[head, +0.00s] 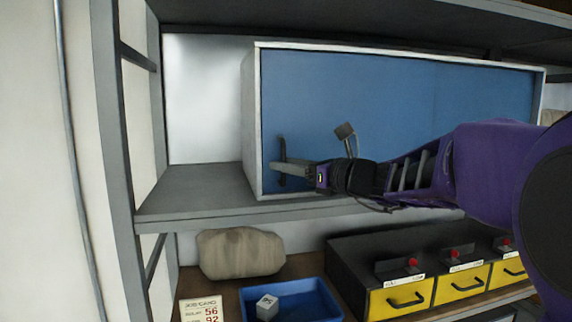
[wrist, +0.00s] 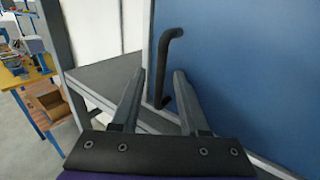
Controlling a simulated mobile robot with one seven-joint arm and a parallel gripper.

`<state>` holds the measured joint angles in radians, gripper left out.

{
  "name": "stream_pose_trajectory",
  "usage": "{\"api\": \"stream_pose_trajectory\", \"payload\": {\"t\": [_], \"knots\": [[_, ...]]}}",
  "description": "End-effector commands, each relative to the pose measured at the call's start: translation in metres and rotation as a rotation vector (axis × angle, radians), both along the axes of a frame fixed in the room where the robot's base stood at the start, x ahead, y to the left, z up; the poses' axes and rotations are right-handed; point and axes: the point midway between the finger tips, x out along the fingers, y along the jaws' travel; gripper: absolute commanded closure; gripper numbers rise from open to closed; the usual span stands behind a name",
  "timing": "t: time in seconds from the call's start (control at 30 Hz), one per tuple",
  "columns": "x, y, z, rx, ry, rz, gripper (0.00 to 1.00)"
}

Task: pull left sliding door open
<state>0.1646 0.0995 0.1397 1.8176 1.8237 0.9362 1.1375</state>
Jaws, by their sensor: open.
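The left sliding door (head: 320,90) is the left blue panel of a white-framed cabinet (head: 250,120). It looks shut against the left frame edge. Its dark upright bar handle (head: 282,148) is near that edge. The handle also shows in the wrist view (wrist: 168,52), with its lower end between my fingertips or just beyond them. My gripper (head: 286,169) is open and empty at the handle's lower part. In the wrist view the fingers (wrist: 159,78) stand either side of the handle's line. I cannot tell whether they touch it.
The cabinet stands on a grey shelf (head: 190,190); bare shelf lies to its left. A grey rack post (head: 112,130) stands at left.

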Motion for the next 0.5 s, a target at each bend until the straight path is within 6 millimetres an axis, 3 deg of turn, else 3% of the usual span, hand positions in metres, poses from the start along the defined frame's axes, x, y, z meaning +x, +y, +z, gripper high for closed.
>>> {"api": "stream_pose_trajectory", "payload": {"t": [0.2, 0.43, 0.5], "knots": [[-0.0002, 0.0001, 0.0001, 0.0, 0.0, 0.0, 0.58], [-0.0002, 0.0001, 0.0001, 0.0, 0.0, 0.0, 0.99], [-0.0002, 0.0001, 0.0001, 0.0, 0.0, 0.0, 1.0]]}}
